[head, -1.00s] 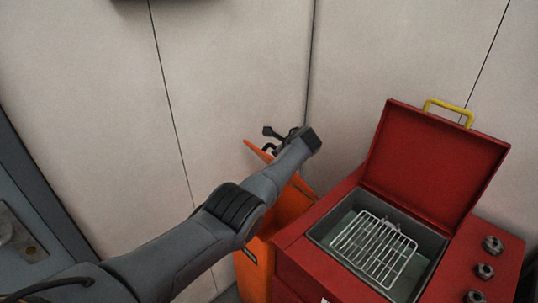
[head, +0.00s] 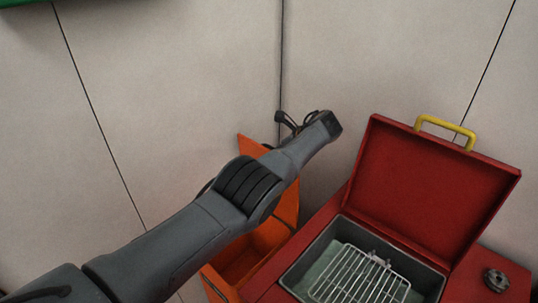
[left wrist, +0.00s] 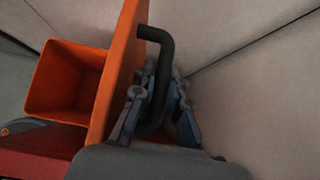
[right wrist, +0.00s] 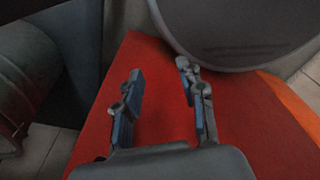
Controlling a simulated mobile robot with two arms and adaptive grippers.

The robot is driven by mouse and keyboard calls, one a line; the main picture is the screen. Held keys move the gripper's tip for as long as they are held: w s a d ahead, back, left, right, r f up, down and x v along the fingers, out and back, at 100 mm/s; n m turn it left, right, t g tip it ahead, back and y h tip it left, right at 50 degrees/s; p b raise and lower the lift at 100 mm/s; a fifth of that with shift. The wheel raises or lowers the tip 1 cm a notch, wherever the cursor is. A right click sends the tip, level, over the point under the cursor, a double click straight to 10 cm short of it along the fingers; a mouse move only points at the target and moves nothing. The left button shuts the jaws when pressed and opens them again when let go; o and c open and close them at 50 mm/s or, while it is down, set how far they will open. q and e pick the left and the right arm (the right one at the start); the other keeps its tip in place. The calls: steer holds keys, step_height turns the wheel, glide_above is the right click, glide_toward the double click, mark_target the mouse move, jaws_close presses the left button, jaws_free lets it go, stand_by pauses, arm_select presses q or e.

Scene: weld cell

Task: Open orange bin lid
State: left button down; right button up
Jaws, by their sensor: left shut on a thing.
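The orange bin (head: 237,262) stands in the corner left of the red box. Its lid (head: 287,208) is raised, and my left arm hides part of it. In the left wrist view the lid (left wrist: 118,70) stands nearly upright, with the bin's open, empty-looking inside (left wrist: 70,82) to its left. A black bent handle (left wrist: 165,55) sticks out from the lid. My left gripper (left wrist: 158,82) is shut on this handle. My right gripper (right wrist: 160,82) is open and empty above a red surface; it does not show in the head view.
A red box (head: 330,205) with its own lid (head: 435,190) up, a yellow handle and a wire rack (head: 360,278) stands right of the bin. Pale walls close in behind. A large round grey thing (right wrist: 240,45) is close to my right gripper.

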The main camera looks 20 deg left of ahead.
arm_select(q)
steer(key=shift+f, duration=0.25)
steer(key=shift+w+d, duration=0.1)
steer(key=shift+w, duration=0.05)
steer(key=c, duration=1.6)
jaws_free()
steer(key=shift+r, duration=0.1)
steer(key=shift+w, duration=0.1)
arm_select(e)
steer(key=shift+s+d+f, duration=0.3)
steer(key=shift+f, duration=0.1)
